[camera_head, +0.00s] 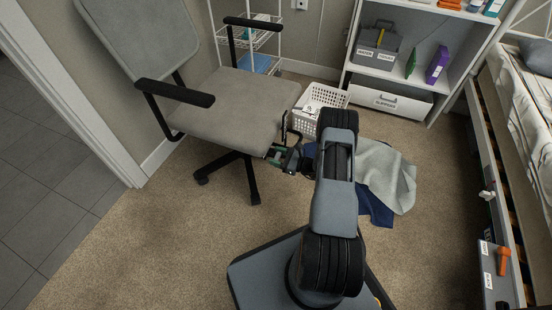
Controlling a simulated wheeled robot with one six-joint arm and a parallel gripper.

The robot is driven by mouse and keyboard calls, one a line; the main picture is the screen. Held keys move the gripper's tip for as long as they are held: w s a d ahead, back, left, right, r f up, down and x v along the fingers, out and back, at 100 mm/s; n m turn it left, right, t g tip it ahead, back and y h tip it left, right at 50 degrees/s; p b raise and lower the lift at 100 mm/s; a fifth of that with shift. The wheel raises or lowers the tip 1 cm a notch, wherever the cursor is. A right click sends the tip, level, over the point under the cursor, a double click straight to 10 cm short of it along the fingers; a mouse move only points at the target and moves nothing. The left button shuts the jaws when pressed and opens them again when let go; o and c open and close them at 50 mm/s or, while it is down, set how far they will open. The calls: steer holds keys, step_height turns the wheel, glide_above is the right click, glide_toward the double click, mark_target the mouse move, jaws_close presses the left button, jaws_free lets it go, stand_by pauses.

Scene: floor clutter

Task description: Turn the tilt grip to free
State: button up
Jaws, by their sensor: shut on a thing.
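The grey office chair (236,102) stands at the left centre, its backrest leaning toward the upper left. My arm reaches from the bottom to the right front corner of its seat. My gripper (283,156) is there, just below the seat edge, shut on a small part that appears to be the tilt grip (273,153). A pale patch and a green patch show at this spot. The grip is mostly hidden by the gripper and is too small to tell which way it is turned.
A white basket (318,98) stands behind my arm. Grey and blue cloths (386,176) lie on the carpet to the right. A white shelf (432,50) stands at the back, a bed (520,115) at the right. Carpet is clear at the lower left.

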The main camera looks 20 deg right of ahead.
steer(key=n+b, duration=0.1)
steer(key=n, duration=0.2)
steer(key=shift+s+f, duration=0.1)
steer(key=shift+a+n+b, duration=0.1)
steer(key=shift+n+b, duration=0.45)
steer(key=shift+n, duration=1.45)
steer(key=o, duration=0.6)
steer(key=shift+o, duration=0.2)
steer(key=p+v, duration=0.3)
steer(key=v, duration=1.1)
